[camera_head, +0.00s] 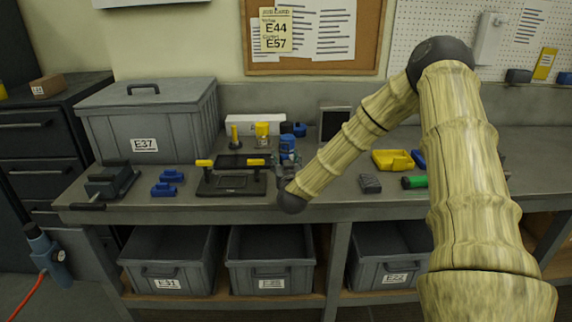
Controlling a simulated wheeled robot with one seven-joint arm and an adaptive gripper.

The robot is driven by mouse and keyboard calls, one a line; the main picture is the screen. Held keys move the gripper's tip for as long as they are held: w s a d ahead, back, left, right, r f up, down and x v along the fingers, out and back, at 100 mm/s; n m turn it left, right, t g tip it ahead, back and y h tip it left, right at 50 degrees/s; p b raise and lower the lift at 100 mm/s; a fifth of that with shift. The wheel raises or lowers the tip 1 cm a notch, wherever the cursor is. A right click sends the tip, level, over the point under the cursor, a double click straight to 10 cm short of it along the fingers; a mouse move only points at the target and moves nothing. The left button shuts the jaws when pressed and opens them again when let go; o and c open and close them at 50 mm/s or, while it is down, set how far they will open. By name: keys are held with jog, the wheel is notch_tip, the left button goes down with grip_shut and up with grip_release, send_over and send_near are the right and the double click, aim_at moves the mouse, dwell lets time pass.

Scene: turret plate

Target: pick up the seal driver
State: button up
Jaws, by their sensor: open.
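I cannot tell for sure which item is the seal driver. A yellow upright tool on a dark foot (235,137) stands at the back of the bench. My gripper (281,163) is open at the right end of a black plate fixture with yellow-topped clamps (232,186). A blue upright piece (288,146) shows right beside the gripper. The gripper's fingers are small and partly hidden, so contact cannot be told.
A lidded grey crate (148,112) stands at the back left. A dark vise (112,181) and blue blocks (167,182) lie left of the fixture. A yellow tray (392,160), a dark block (370,183) and a yellow-topped container (262,133) also stand on the bench (335,205).

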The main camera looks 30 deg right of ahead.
jog(key=shift+w+d, duration=0.2)
jog(key=shift+w, duration=0.35)
jog(key=shift+c, duration=0.2)
jog(key=c, duration=1.2)
jog(key=shift+r, duration=0.15)
